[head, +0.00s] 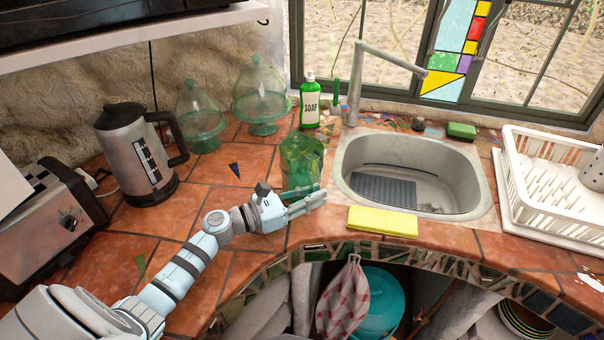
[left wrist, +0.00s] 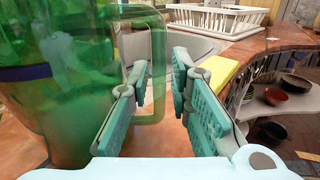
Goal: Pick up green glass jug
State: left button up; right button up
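The green glass jug (head: 301,158) stands upright on the tiled counter, left of the sink. My left gripper (head: 305,197) is low at the jug's near side, with its fingers pointing right. In the left wrist view, the jug's body (left wrist: 60,75) fills the left side, and its handle (left wrist: 157,75) shows upright in the gap between the two fingers. My left gripper (left wrist: 160,90) is open there, with a clear gap between the pads. One finger overlaps the handle loop; whether it is inside the loop or in front of it I cannot tell. My right gripper is out of view.
A green soap bottle (head: 310,103) and glass domes (head: 262,98) stand behind the jug. A kettle (head: 135,155) is to the left. The sink (head: 460,200), a yellow sponge (head: 382,221) and a white dish rack (head: 518,215) are to the right. The counter edge is close in front.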

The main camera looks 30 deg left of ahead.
pick_arm(q)
jog(key=shift+a, duration=0.1)
grip_shut()
jog(key=shift+r, duration=0.1)
notch_tip(320, 180, up, 20)
jog(key=p, duration=0.7)
